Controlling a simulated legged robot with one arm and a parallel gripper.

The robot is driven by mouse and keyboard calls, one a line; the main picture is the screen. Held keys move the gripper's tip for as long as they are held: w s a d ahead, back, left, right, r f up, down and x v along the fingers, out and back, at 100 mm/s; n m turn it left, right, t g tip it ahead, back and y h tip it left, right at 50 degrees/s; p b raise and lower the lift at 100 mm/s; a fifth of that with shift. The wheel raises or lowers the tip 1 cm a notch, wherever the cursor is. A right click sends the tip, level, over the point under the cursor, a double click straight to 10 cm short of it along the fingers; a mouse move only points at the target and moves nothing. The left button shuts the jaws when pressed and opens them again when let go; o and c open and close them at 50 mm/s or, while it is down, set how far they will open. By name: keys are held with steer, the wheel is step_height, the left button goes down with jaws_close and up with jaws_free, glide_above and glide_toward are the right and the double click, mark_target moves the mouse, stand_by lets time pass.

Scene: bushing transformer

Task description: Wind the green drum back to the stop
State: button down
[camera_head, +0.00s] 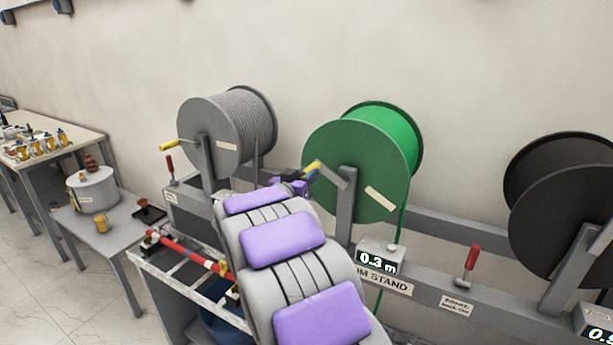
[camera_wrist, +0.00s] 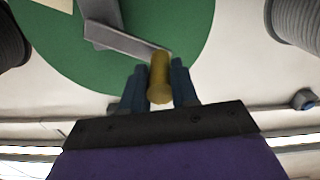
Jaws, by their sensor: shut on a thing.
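The green drum (camera_head: 355,170) sits on the stand in the middle of the head view, with green cable hanging down its right side. Its grey crank arm ends in a yellow handle (camera_head: 312,168), which points to the upper left of the hub. My gripper (camera_wrist: 160,82) is shut on the yellow handle (camera_wrist: 160,78), one finger on each side of it. In the head view my arm hides part of the stand below. The green drum face also fills the upper middle of the wrist view (camera_wrist: 60,60). A counter (camera_head: 379,259) below the drum reads 0.3 m.
A grey drum (camera_head: 212,140) with its own yellow crank stands to the left, a black drum (camera_head: 565,215) to the right. Red-handled levers (camera_head: 472,257) stick up from the stand rail.

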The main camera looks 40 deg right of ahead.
steer(key=shift+w+a+f+n+p, duration=0.15)
steer(key=shift+n+p, duration=0.25)
steer(key=shift+p, duration=0.9)
steer(key=p, duration=0.3)
steer(key=shift+w+f+n, duration=0.15)
steer(key=shift+f+n, duration=0.05)
steer(key=shift+n, duration=0.2)
step_height(320, 180, down, 7)
steer(key=n+p, duration=0.8)
steer(key=p, duration=0.9)
steer(key=shift+r, duration=0.15)
steer(key=c, duration=1.1)
jaws_free()
steer(key=shift+a, duration=0.1)
steer(key=shift+o, duration=1.2)
steer(key=shift+a, duration=0.15)
